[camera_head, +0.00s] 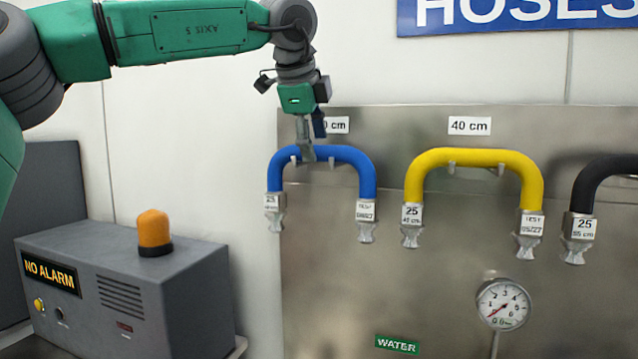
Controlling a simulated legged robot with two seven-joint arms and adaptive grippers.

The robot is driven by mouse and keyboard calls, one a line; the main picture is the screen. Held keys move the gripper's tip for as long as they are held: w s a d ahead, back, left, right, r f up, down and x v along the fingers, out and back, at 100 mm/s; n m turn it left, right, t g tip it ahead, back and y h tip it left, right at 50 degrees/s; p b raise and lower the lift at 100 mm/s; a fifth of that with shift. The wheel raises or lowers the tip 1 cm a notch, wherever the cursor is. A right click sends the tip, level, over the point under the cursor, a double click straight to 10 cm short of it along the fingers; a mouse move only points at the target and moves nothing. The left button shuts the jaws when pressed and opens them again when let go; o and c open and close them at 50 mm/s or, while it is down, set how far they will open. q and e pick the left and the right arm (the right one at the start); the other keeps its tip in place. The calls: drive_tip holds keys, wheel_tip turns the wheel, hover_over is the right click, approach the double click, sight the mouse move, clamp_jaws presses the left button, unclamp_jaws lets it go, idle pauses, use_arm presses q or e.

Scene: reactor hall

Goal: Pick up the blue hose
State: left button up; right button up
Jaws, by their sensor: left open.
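The blue hose (357,162) hangs as an arch on the metal panel, with a silver fitting at each end. It is the leftmost of the hoses in view. My left gripper (308,152) is open and points down at the top left part of the blue hose's arch. Its fingers overlap the hose in the picture; I cannot tell whether they touch it. The gripper partly hides the length label above this hose. My right gripper is not in view.
A yellow hose (475,157) and a black hose (592,182) hang to the right on the same metal panel (420,290). A pressure gauge (503,304) sits below them. A grey alarm box (150,290) with an orange lamp (154,230) stands at lower left.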

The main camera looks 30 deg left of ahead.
use_arm(q)
drive_tip(key=shift+p+x, duration=0.4)
drive_tip(key=shift+x, duration=0.45)
drive_tip(key=shift+w+f, duration=0.3)
drive_tip(key=shift+f, duration=0.05)
drive_tip(key=shift+w+d+f, duration=0.2)
drive_tip(key=shift+w+f, duration=0.15)
drive_tip(key=shift+w, duration=0.05)
drive_tip(key=shift+s+a, duration=0.15)
drive_tip(key=shift+a, duration=0.05)
clamp_jaws()
drive_tip(key=shift+a, duration=0.15)
drive_tip(key=shift+r, duration=0.1)
